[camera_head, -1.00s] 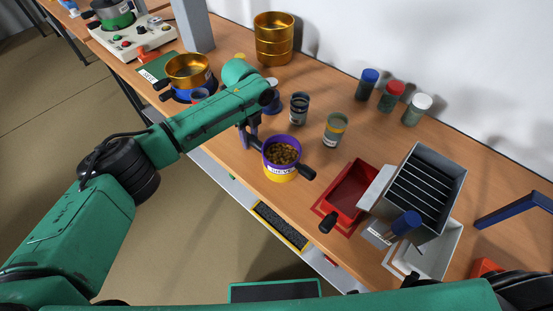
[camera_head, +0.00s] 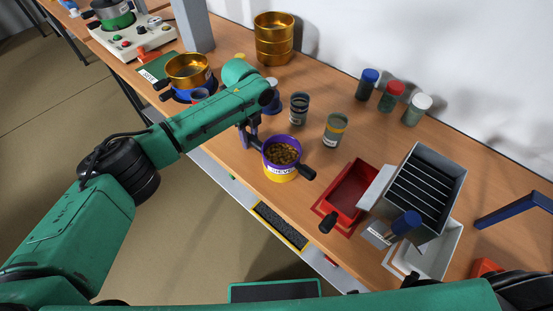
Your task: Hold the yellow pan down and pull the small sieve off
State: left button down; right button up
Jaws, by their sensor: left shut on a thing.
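The small sieve (camera_head: 283,142) has a purple rim, is full of brown granules and carries a white label. It sits on top of the yellow pan (camera_head: 281,175), of which only the lower yellow band shows. A black handle (camera_head: 307,172) sticks out at the right of the stack. My left gripper (camera_head: 250,139) reaches down at the left side of the stack and is shut on the yellow pan; its exact grip is partly hidden. My right gripper is not in view.
A red tray (camera_head: 350,192) and a grey slotted box (camera_head: 428,190) stand to the right. Two cups (camera_head: 335,130) (camera_head: 299,108) stand behind the stack. Golden sieves (camera_head: 273,40) stand at the back. The table's front edge is close to the pan.

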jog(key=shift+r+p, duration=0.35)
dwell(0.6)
